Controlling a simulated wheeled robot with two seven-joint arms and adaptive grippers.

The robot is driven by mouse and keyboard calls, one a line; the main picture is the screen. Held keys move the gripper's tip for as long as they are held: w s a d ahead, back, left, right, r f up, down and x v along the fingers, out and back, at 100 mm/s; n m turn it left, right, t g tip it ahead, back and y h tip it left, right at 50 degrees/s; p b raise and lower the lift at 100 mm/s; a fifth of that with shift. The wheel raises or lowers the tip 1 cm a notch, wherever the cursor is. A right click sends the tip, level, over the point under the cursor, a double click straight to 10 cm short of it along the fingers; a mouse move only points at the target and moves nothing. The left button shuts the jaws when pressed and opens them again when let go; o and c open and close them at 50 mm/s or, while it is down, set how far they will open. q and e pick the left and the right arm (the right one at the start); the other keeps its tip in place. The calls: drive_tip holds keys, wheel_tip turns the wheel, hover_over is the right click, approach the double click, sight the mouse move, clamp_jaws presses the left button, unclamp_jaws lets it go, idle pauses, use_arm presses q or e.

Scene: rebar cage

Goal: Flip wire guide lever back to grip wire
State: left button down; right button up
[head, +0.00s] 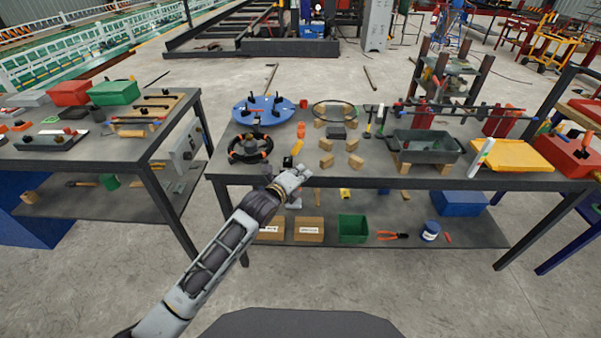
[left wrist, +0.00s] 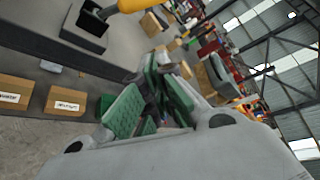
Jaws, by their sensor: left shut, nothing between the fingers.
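My left gripper (head: 299,174) is at the front edge of the middle table, and its green-padded fingers also show in the left wrist view (left wrist: 160,85). It is shut with nothing held. Just behind it, near the table's front edge, is a small black block (head: 287,162) with a yellow part (head: 297,147). A yellow rounded part (left wrist: 132,4) and a dark box-like part (left wrist: 86,24) show at the top of the left wrist view, apart from the fingers. I cannot tell for sure which part is the wire guide lever, or its position. No wire is clearly visible there. My right gripper is out of view.
A blue disc (head: 262,109) is behind. Cardboard boxes (head: 309,230) and a green bin (head: 353,228) sit on the lower shelf.

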sight(294, 152)
use_arm(q)
drive_tip(key=w, duration=0.8)
drive_tip(key=shift+w+d+f+b, duration=0.1)
drive_tip(key=shift+d+f+b, duration=0.1)
drive_tip(key=shift+d+b, duration=0.2)
drive_tip(key=shift+a, duration=0.15)
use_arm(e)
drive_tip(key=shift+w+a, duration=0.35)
use_arm(q)
drive_tip(key=shift+a+r, duration=0.15)
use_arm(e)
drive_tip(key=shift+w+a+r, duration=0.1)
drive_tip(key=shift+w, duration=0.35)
use_arm(q)
drive_tip(key=shift+r, duration=0.1)
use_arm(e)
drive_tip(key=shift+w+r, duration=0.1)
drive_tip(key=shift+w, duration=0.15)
